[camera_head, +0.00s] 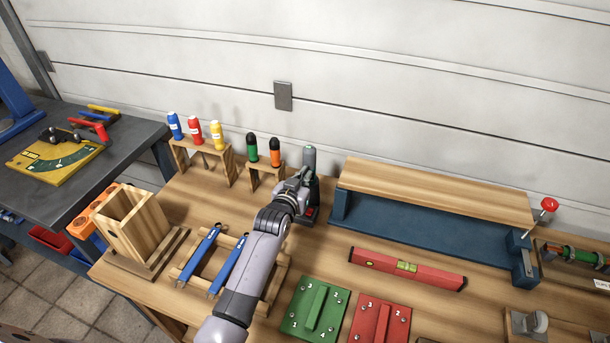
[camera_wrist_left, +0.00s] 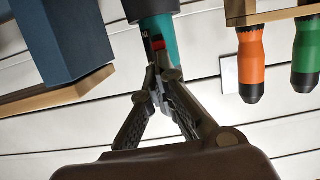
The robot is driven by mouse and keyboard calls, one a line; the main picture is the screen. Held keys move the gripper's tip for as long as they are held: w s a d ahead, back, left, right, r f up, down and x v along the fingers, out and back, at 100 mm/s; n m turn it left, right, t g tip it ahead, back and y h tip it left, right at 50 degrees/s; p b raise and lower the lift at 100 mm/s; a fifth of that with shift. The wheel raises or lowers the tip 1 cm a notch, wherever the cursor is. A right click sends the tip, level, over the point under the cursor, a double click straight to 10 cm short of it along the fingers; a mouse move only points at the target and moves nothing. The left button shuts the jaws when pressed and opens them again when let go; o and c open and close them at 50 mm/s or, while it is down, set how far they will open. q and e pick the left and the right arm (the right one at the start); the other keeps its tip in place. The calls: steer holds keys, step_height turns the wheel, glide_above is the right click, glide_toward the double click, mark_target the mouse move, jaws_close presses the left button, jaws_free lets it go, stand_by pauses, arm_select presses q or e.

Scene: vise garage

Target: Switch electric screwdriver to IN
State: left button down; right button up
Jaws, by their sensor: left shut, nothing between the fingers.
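The electric screwdriver (camera_head: 310,159) stands upright on the workbench behind my left gripper, which hides much of it in the head view. In the left wrist view its teal and dark grey body (camera_wrist_left: 172,40) comes down from the top edge, with a small red switch mark (camera_wrist_left: 158,44) on it. My left gripper (camera_head: 302,182) is shut and empty. In the left wrist view its fingertips (camera_wrist_left: 153,76) are together, right at the switch area; I cannot tell whether they touch it. The switch's position is too small to read. My right gripper is not in view.
Green and orange screwdrivers (camera_head: 275,150) hang in a small wooden rack (camera_head: 266,178) left of the electric screwdriver. A blue vise-like bench (camera_head: 430,231) with a wooden board stands on its right. A red level (camera_head: 408,267) lies in front.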

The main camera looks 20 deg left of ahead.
arm_select(q)
steer(key=shift+f, duration=0.7)
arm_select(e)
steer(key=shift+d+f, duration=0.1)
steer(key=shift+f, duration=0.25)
arm_select(q)
steer(key=v, duration=1.2)
steer(key=shift+s, duration=0.1)
